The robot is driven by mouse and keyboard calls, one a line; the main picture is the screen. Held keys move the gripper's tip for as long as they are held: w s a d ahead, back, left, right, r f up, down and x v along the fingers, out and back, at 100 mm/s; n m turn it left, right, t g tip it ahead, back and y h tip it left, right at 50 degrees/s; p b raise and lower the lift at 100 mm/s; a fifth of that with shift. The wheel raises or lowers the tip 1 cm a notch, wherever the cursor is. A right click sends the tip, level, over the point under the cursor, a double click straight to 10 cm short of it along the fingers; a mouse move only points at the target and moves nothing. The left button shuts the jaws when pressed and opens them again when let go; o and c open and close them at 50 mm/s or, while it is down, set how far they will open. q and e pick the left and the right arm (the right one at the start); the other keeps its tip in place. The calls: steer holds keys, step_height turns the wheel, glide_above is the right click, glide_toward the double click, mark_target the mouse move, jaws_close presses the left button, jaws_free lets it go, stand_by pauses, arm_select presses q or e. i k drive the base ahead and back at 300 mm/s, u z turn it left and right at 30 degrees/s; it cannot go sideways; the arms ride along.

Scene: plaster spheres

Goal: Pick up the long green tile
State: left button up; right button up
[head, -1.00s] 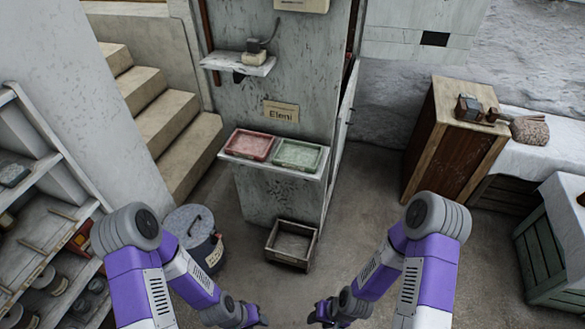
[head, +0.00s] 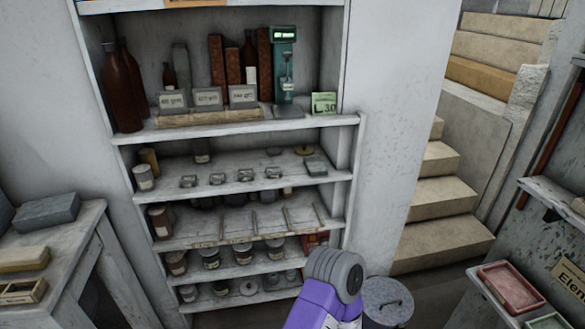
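I cannot make out a long green tile for certain. A small grey-green block (head: 316,167) lies at the right end of the shelf unit's second shelf. A green card marked L 30 (head: 324,102) stands on the shelf above it. Part of my purple and grey left arm shows at the bottom, in front of the shelf unit's lower right corner. Neither of my grippers is in view.
The shelf unit (head: 240,243) holds bottles, jars and a green device (head: 284,65). A table (head: 85,240) with blocks stands left. A lidded bin (head: 388,302) stands right of my arm, below the steps (head: 440,205). A red tray (head: 510,286) and a green tray (head: 549,322) are at lower right.

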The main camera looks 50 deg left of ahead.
mark_target(316, 166)
steer(key=u, duration=1.35)
steer(key=i, duration=0.85)
steer(key=u, duration=0.05)
